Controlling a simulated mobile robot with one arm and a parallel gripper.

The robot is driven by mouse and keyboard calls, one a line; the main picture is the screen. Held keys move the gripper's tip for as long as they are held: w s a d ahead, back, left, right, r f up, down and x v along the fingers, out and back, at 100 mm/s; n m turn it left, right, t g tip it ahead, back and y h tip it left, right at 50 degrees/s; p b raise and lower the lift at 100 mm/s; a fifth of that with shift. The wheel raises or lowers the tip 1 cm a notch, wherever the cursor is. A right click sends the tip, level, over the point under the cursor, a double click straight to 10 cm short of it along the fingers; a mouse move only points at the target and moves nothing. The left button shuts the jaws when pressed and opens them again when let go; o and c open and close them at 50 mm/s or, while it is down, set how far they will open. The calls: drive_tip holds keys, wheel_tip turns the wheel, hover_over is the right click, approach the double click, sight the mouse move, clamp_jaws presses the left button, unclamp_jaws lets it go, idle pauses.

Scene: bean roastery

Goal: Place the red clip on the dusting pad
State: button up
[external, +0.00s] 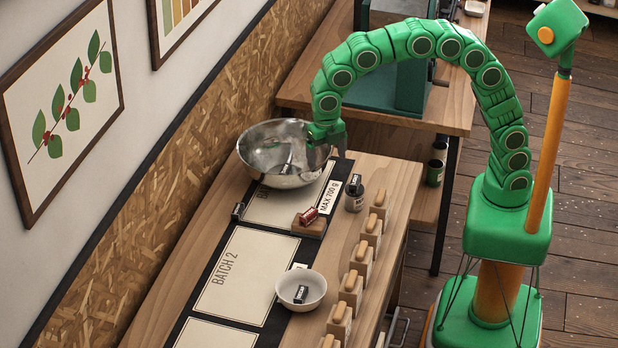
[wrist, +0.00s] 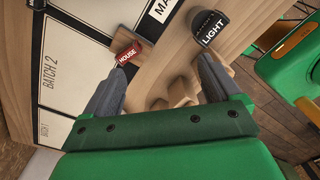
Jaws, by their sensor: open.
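The red clip (external: 308,216), labelled HOUSE, sits on a small wooden block (external: 318,228) near the middle of the bench. In the wrist view the red clip (wrist: 128,54) shows beyond the tip of the left finger, beside the wooden block (wrist: 121,37). I cannot tell which surface is the dusting pad; none is labelled so. My gripper (external: 330,148) is open and empty, raised near the right rim of the steel bowl. In the wrist view its two fingers (wrist: 163,75) are spread wide with nothing between them.
A steel bowl (external: 258,170) stands at the back of the bench. A dark jar labelled LIGHT (wrist: 210,29) stands right of the clip. Several wooden blocks (external: 361,262) line the right edge. A white bowl (external: 313,284) holds a dark labelled item. The BATCH 2 card (external: 250,265) is bare.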

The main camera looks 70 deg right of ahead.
drive_tip(key=s+d+r+m, duration=0.3)
drive_tip(key=s+d+m, duration=0.45)
drive_tip(key=d, duration=0.25)
drive_tip(key=s+d+m, duration=0.5)
drive_tip(key=s+m, duration=0.1)
drive_tip(key=s, duration=0.3)
drive_tip(key=s+d+f+m+g, duration=0.1)
drive_tip(key=s+d+m, duration=0.4)
drive_tip(key=s, duration=0.5)
drive_tip(key=s+d+f+m, duration=0.1)
drive_tip(key=s+d+m, duration=0.4)
drive_tip(key=s+m, duration=0.3)
drive_tip(key=shift+s+d+f, duration=0.2)
drive_tip(key=shift+s+d, duration=0.1)
drive_tip(key=shift+s, duration=0.7)
